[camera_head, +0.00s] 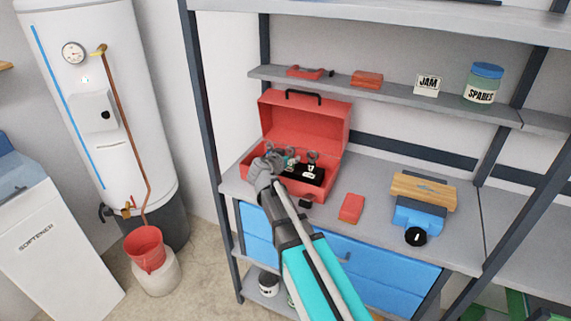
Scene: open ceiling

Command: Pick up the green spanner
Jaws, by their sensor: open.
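An open red toolbox (338,165) stands on the grey workbench. Inside it are a black tray and several small metal-coloured tools, too small to tell apart well. A small greenish piece (291,159) shows among them, just right of my gripper; I cannot tell for certain that it is the green spanner. My gripper (270,158) is at the left front of the toolbox, over or beside its front edge. It looks open, with nothing clearly held. My gripper and arm hide part of the toolbox's front left.
A red block (351,208) and a blue tool (418,216) with a wooden piece (424,190) lie on the bench to the right. A dark upright post (205,100) stands left of the toolbox.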

